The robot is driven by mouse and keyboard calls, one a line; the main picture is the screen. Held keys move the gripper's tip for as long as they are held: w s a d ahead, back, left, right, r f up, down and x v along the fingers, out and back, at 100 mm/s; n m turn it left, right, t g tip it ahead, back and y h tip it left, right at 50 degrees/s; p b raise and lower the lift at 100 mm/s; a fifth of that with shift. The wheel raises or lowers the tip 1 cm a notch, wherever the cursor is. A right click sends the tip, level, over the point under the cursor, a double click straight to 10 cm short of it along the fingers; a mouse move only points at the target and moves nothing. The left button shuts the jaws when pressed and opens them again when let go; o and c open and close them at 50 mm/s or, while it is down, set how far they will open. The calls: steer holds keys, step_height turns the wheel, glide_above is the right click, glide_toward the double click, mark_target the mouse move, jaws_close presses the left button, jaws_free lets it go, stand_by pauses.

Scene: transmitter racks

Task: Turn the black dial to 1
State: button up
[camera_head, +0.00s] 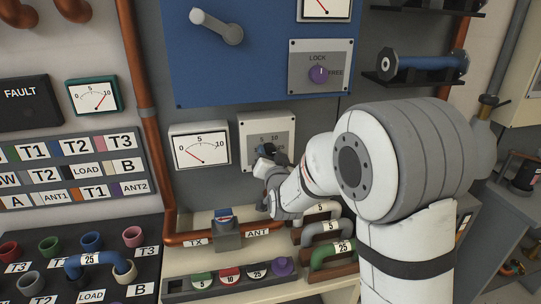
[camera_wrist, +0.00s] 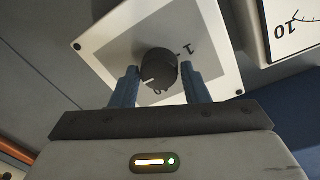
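The black dial (camera_wrist: 158,70) sits on a pale square plate (camera_wrist: 100,38) on the wall panel and has a white pointer line. In the wrist view a "1" is printed to the right of the dial, and another small mark, hard to read, lies below it. The pointer line is on the dial's lower left, away from the "1". My gripper (camera_wrist: 160,82) is open, with one blue-grey finger on each side of the dial and small gaps beside it. In the head view my gripper (camera_head: 270,165) is in front of the plate (camera_head: 247,128) and hides most of the dial.
A white meter (camera_head: 200,148) is left of the plate. A blue panel (camera_head: 215,70) with a lever and a purple lock knob (camera_head: 319,74) is above. Below, a shelf holds a grey block (camera_head: 228,235) on a copper pipe and several coloured pipe bends (camera_head: 325,232).

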steer(key=c, duration=0.6)
steer(key=shift+o, duration=0.2)
